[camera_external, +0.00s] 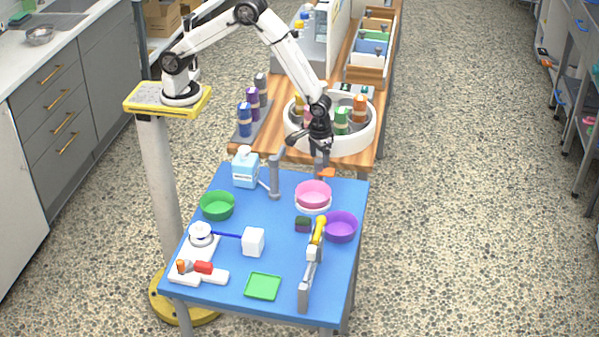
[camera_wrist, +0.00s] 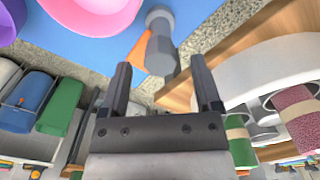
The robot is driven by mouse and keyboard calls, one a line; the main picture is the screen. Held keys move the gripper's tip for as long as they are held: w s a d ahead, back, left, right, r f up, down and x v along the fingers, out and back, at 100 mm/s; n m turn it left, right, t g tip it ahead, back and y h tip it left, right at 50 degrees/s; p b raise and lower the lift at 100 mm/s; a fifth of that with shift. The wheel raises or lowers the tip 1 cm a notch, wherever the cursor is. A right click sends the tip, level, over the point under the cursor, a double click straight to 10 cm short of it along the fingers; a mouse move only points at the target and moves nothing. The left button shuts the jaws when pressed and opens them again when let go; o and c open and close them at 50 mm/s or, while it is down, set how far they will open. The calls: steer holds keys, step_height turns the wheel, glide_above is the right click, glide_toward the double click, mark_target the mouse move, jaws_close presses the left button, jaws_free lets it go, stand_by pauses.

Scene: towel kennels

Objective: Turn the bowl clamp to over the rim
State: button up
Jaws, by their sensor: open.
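The pink bowl (camera_external: 313,190) sits in a white ring at the back right of the blue table. Its edge shows at the upper left of the wrist view (camera_wrist: 105,18). The bowl clamp is a grey post and knob (camera_wrist: 160,45) with an orange arm (camera_external: 327,173) near the table's back edge. The arm points away from the bowl and does not lie over its rim. My gripper (camera_wrist: 163,78) is open and empty, with the knob just beyond and between its fingertips. In the external view my gripper (camera_external: 320,150) is above the clamp and partly hides it.
A purple bowl (camera_external: 341,227) and a green bowl (camera_external: 217,205) stand on the table (camera_external: 345,265). A grey post (camera_external: 274,178) and a blue-white carton (camera_external: 246,170) stand left of the clamp. A white round tray (camera_external: 345,141) with jars is close behind.

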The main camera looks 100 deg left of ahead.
steer(key=shift+f, duration=1)
jaws_close()
